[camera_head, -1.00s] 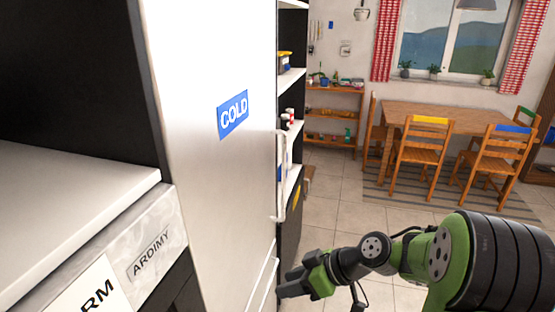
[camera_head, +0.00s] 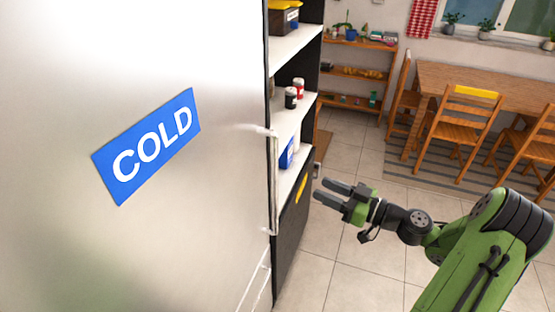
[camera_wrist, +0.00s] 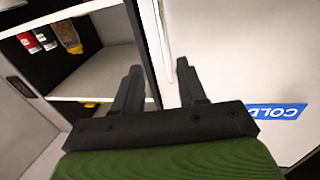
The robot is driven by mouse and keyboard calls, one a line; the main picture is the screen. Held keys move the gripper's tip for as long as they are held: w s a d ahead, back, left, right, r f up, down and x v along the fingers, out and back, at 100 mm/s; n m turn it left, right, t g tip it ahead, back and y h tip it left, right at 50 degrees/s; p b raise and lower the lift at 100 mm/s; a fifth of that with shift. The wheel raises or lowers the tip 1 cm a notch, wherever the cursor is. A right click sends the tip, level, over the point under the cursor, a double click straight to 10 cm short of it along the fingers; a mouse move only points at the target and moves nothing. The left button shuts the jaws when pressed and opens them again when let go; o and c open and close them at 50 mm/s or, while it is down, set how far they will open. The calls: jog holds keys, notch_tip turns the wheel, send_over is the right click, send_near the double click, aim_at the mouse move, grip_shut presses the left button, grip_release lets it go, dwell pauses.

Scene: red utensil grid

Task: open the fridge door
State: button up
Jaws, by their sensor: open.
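The white fridge door (camera_head: 190,60) fills the left of the head view and is closed. It carries a blue COLD label (camera_head: 148,147), which also shows upside down in the wrist view (camera_wrist: 275,111). A pale vertical handle (camera_head: 274,185) stands at the door's right edge. My gripper (camera_head: 318,190) is open and empty, to the right of the handle and apart from it in the head view. In the wrist view my two dark fingers (camera_wrist: 160,88) point toward the door's edge, with part of the handle (camera_wrist: 182,75) near the right fingertip.
An open shelf unit (camera_head: 300,105) with jars and boxes stands right beside the fridge. A wooden table (camera_head: 480,92) and chairs (camera_head: 455,125) stand at the back right. The tiled floor (camera_head: 345,150) between is clear.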

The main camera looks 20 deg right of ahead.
aim_at(277, 171)
jog(key=p+x, duration=0.1)
jog(key=x, duration=0.3)
jog(key=p+x, duration=0.1)
jog(key=x, duration=0.4)
jog(key=p+x, duration=0.1)
jog(key=x, duration=0.4)
jog(key=shift+s+a+r, duration=0.1)
jog(key=shift+a+r, duration=0.05)
jog(key=shift+a, duration=0.35)
jog(key=shift+w+a, duration=0.2)
jog(key=shift+w, duration=0.15)
grip_shut()
